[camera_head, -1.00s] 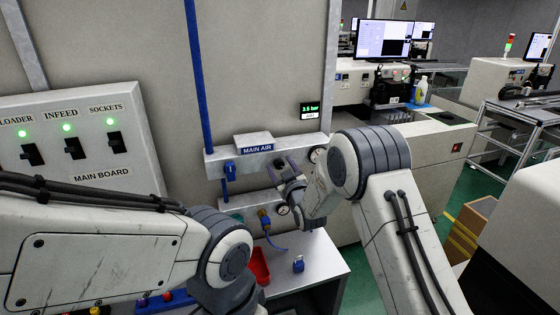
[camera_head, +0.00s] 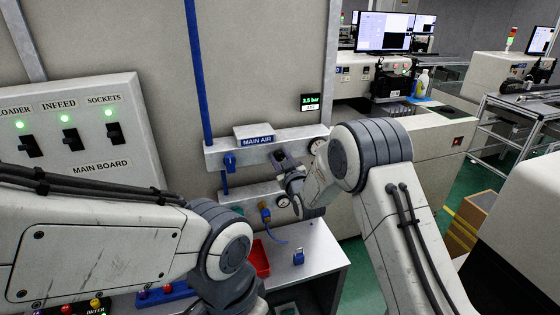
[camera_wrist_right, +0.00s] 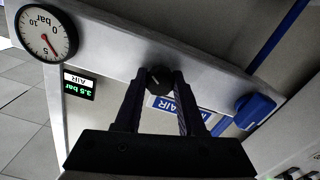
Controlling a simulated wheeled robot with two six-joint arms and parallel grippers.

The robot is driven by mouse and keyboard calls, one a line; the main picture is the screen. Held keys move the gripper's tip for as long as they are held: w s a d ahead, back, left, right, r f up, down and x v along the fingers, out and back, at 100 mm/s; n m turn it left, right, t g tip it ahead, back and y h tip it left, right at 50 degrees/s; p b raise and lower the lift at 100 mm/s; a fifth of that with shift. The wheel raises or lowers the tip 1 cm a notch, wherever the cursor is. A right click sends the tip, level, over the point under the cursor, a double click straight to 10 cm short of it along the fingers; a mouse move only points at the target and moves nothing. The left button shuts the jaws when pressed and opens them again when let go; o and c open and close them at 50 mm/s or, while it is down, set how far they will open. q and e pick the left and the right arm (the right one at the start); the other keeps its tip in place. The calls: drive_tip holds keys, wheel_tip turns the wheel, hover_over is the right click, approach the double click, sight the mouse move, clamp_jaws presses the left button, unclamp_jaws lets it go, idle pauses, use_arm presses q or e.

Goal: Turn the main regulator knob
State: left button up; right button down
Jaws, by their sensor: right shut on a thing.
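The black regulator knob (camera_wrist_right: 160,79) sits on the grey main air panel (camera_wrist_right: 110,48). My right gripper (camera_wrist_right: 158,84) has its two dark fingers on either side of the knob and is shut on it. The green display (camera_wrist_right: 79,86) reads about 3.5 bar. My left arm crosses the lower left, its gripper out of view.
A blue valve handle (camera_head: 230,160) is on the panel left of the knob. A lower panel (camera_head: 235,200) with a small gauge (camera_head: 283,201) sits beneath. A red bin (camera_head: 259,258) and a blue padlock (camera_head: 298,257) are on the bench. The main board (camera_head: 82,140) is at left.

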drive_tip(key=m+b, duration=0.3)
drive_tip(key=b, duration=0.1)
drive_tip(key=m+b, duration=0.3)
drive_tip(key=b, duration=0.1)
drive_tip(key=m+b, duration=0.3)
drive_tip(key=b, duration=0.1)
drive_tip(key=shift+f+b, duration=0.25)
drive_tip(key=shift+b, duration=0.05)
drive_tip(key=shift+r+m+b, duration=0.2)
drive_tip(key=shift+m+b, duration=1.25)
drive_tip(key=shift+m, duration=0.35)
drive_tip(key=c, duration=0.5)
unclamp_jaws()
drive_tip(key=b+v, duration=0.3)
drive_tip(key=v, duration=0.7)
drive_tip(key=shift+s+b, duration=0.25)
drive_tip(key=shift+b, duration=0.1)
drive_tip(key=shift+d+r, duration=0.1)
